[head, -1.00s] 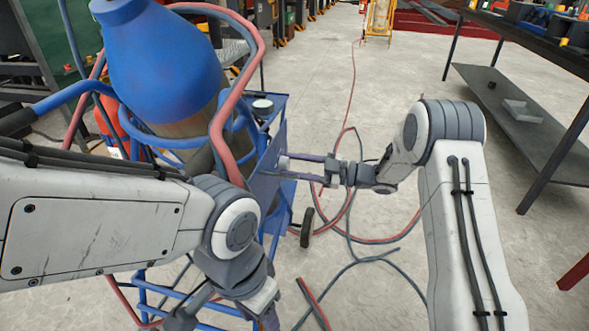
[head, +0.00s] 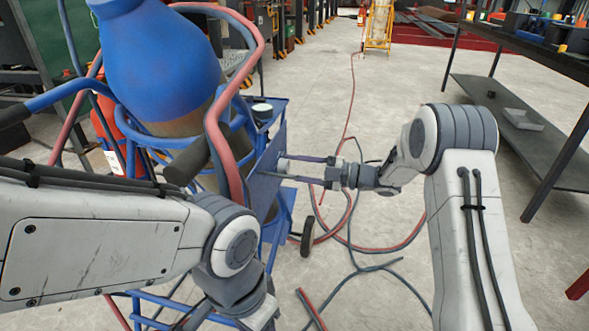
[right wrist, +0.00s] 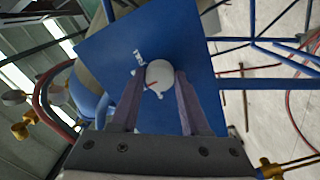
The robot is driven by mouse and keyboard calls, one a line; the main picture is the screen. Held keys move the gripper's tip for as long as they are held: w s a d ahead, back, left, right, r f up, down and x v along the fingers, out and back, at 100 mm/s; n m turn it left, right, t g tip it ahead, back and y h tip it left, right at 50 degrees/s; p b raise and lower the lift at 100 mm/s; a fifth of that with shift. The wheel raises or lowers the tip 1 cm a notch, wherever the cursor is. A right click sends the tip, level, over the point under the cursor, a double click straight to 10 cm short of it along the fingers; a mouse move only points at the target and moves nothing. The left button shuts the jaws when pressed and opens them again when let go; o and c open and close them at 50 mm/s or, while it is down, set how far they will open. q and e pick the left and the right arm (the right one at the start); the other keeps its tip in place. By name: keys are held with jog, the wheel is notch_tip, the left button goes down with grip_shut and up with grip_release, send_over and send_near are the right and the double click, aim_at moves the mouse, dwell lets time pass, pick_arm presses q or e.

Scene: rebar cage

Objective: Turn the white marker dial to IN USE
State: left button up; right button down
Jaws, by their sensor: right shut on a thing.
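The white marker dial (right wrist: 159,75) is a round knob with a small red mark near its lower left edge, on a flat blue panel (right wrist: 195,40). A short white label is printed on the panel up and left of it, too small to read. My right gripper (right wrist: 160,85) has its two fingers on either side of the dial and is shut on it. In the head view the right gripper (head: 284,167) reaches the panel (head: 262,182) from the right. My left gripper (head: 240,318) is at the bottom edge, mostly cut off; its jaws cannot be read.
The panel is on a blue cart carrying a large blue cylinder (head: 160,65) and an orange-red one (head: 113,135). Red and grey hoses (head: 380,247) lie on the floor. A dark workbench (head: 520,45) stands at the right.

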jog(key=shift+s+f, duration=0.1)
jog(key=shift+c, duration=2)
grip_release()
jog(key=shift+d, duration=0.55)
jog(key=p+v, duration=0.2)
jog(key=v, duration=0.7)
jog(key=shift+d, duration=0.2)
jog(key=shift+s, duration=0.15)
